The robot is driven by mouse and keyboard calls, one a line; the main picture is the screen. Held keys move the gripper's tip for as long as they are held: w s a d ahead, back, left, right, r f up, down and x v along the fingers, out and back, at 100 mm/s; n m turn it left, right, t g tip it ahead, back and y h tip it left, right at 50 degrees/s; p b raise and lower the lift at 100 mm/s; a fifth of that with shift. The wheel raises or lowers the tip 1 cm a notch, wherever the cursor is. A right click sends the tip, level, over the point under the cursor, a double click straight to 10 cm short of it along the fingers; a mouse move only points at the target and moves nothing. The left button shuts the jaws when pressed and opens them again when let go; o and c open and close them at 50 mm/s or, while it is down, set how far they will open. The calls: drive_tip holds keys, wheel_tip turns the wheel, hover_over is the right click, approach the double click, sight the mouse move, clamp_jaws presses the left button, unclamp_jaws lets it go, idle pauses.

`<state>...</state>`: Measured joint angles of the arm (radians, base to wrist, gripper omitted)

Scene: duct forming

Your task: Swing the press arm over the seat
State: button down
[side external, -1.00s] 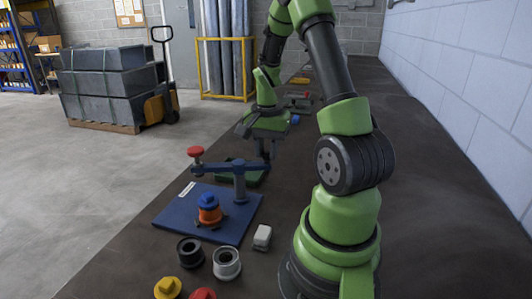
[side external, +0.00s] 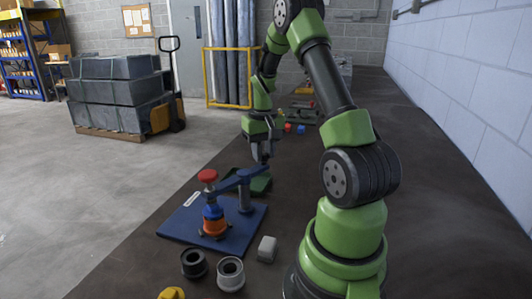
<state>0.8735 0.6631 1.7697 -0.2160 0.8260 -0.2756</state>
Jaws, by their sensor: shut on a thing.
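The blue press arm (side external: 228,184) is a bar on a post (side external: 245,196) that rises from a blue base plate (side external: 180,222). Its near end carries a red knob (side external: 207,175). I cannot tell whether the press touches the blue piece. My gripper (side external: 262,158) is shut on the far end of the press arm, beyond the post. Its fingertips are small and partly hidden in this view.
A black ring (side external: 193,263), a grey ring (side external: 230,274), a pale block (side external: 266,249) and a yellow part (side external: 171,294) lie in front of the plate. A green block (side external: 261,184) is behind the post. Small parts (side external: 294,128) lie farther back.

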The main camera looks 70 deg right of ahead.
drive_tip(key=shift+w+d+n, duration=0.15)
drive_tip(key=shift+w+n, duration=0.1)
drive_tip(key=shift+n, duration=0.05)
drive_tip(key=c, duration=0.9)
unclamp_jaws()
wheel_tip(320, 180, up, 10)
